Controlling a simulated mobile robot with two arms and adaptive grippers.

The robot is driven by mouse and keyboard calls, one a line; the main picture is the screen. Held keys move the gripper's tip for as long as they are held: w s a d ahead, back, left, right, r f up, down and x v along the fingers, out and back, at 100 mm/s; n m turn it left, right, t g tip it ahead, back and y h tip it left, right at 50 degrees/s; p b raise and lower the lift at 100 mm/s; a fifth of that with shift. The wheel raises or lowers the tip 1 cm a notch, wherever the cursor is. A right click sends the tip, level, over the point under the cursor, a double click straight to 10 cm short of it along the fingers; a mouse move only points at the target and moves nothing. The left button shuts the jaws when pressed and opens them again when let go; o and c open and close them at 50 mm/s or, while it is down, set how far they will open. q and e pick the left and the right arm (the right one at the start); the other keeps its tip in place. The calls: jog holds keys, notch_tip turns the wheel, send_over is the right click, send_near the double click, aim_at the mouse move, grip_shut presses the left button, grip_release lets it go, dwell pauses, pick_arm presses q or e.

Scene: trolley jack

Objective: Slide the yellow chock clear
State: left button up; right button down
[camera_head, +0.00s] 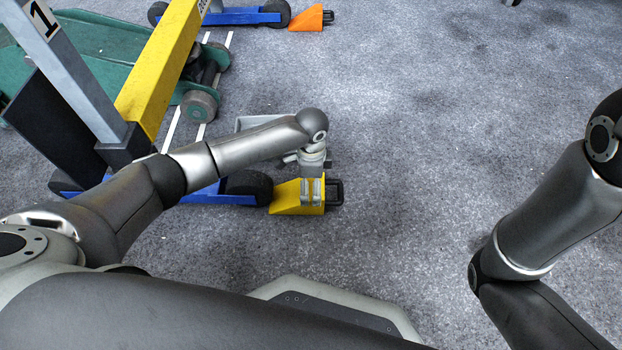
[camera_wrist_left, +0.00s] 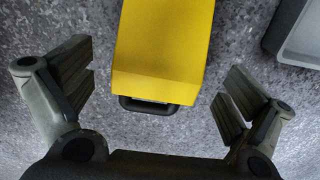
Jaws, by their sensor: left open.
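The yellow chock (camera_head: 286,196) is a wedge on the grey floor with a black handle (camera_head: 335,192) at its right end. Its thin end is by the black wheel (camera_head: 249,187) of a blue-framed base; whether they touch is unclear. My left gripper (camera_head: 311,192) is over the chock's thick end, pointing down, and hides part of it. In the left wrist view the yellow chock (camera_wrist_left: 163,45) lies between the two open fingers of my left gripper (camera_wrist_left: 157,95), with a gap on each side. My right arm shows at the right, but its gripper is out of view.
An orange chock (camera_head: 306,18) sits by another wheel at the top. A yellow beam (camera_head: 160,70), a grey post (camera_head: 75,75) and a green trolley jack (camera_head: 100,60) stand at the left. A grey tray (camera_head: 243,122) lies behind my left forearm. Floor right of the chock is clear.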

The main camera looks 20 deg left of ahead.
aim_at(286, 196)
pick_arm(q)
notch_tip(286, 196, down, 7)
jog(key=b, duration=0.4)
jog(key=shift+r, duration=0.1)
jog(key=shift+c, duration=0.4)
jog(key=c, duration=1.3)
